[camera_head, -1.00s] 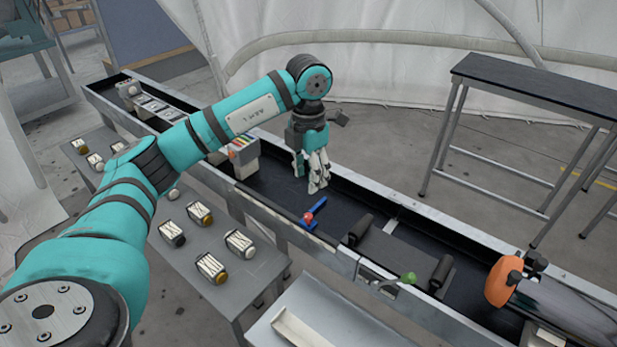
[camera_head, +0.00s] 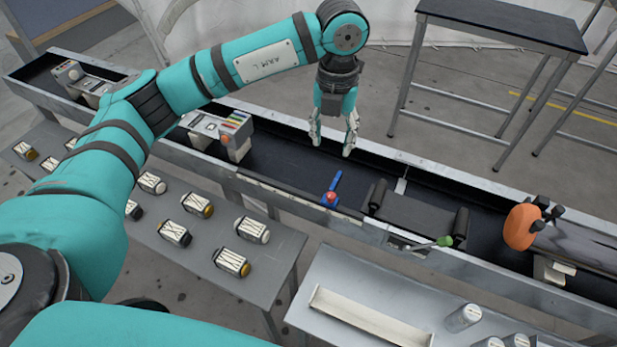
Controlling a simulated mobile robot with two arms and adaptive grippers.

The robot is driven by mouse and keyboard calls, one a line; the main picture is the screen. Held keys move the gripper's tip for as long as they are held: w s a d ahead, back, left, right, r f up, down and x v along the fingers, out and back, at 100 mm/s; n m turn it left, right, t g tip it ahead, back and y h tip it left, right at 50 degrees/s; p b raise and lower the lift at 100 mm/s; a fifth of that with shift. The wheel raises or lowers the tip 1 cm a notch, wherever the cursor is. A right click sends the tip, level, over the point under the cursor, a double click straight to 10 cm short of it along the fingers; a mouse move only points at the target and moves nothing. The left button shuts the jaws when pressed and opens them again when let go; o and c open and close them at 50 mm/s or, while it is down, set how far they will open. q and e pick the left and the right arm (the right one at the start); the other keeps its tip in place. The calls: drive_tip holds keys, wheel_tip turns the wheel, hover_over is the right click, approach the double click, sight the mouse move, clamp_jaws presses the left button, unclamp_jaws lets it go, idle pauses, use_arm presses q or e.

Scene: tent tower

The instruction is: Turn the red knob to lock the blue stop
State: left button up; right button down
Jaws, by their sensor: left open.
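The blue stop (camera_head: 336,183) is a small blue bar at the near side of the black conveyor, slanting up and away from the near rail. The red knob (camera_head: 331,197) sits at its near end, by the rail. My left gripper (camera_head: 334,143) points down over the conveyor, behind the blue stop and apart from it. Its fingers are spread and empty. My right gripper is not in view.
A roller section (camera_head: 412,211) with a green-knobbed lever (camera_head: 444,241) lies right of the stop. An orange disc (camera_head: 521,226) stands further right. A grey box with coloured tabs (camera_head: 222,132) is left. A side table (camera_head: 275,267) holds several small jars. A black-topped table (camera_head: 505,22) stands behind.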

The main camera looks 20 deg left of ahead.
use_arm(q)
drive_tip(key=p, duration=0.2)
approach(331, 195)
wheel_tip(331, 195, down, 8)
drive_tip(key=p, duration=0.3)
drive_tip(key=shift+f, duration=0.45)
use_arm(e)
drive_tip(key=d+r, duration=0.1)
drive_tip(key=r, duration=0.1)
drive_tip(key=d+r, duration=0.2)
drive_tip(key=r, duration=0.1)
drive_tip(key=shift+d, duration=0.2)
use_arm(q)
drive_tip(key=shift+c, duration=0.4)
